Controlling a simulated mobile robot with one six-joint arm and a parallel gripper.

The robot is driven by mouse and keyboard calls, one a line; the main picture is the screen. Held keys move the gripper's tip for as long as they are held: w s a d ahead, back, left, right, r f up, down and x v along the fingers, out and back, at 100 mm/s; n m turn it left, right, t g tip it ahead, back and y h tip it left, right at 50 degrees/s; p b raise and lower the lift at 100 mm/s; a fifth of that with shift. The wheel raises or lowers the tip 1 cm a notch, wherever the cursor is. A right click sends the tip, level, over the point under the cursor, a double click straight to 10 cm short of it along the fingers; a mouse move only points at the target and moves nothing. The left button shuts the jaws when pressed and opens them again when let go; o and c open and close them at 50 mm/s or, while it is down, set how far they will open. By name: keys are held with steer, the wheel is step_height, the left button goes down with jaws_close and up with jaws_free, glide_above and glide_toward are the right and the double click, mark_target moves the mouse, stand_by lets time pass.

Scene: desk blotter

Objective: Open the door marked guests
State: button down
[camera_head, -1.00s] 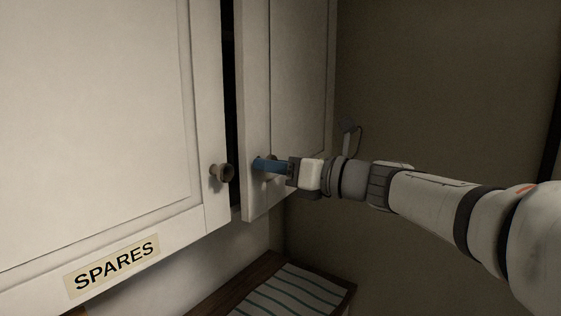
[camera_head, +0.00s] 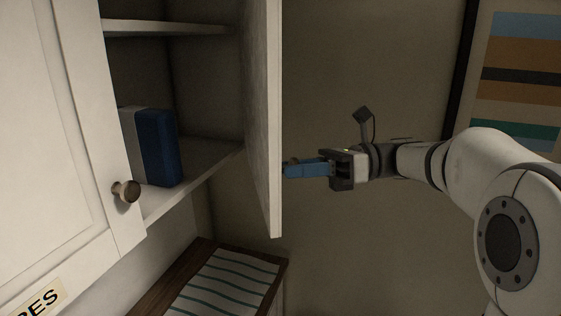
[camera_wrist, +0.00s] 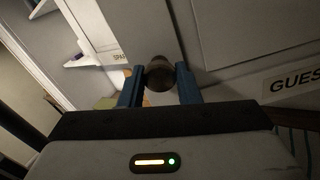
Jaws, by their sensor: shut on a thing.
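The door marked guests (camera_head: 262,110) stands swung wide open in the head view, seen nearly edge-on. Its label, partly cut off as "GUES", shows in the wrist view (camera_wrist: 291,82). My gripper (camera_head: 290,170) is at the far side of this door, with its blue fingers at the door's outer face. In the wrist view the fingers (camera_wrist: 158,88) are on either side of the round brown knob (camera_wrist: 159,74) and shut on it. In the head view the knob is mostly hidden by the fingers.
The closed spares door (camera_head: 60,130) with its knob (camera_head: 126,191) is at the left. A blue and grey box-like thing (camera_head: 158,148) stands on the opened cupboard's shelf. Below is a counter with a striped cloth (camera_head: 225,285). A framed striped picture (camera_head: 520,80) hangs at the right.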

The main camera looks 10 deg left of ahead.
steer(key=shift+r, duration=0.1)
steer(key=c, duration=1.1)
jaws_free()
steer(key=shift+o, duration=0.2)
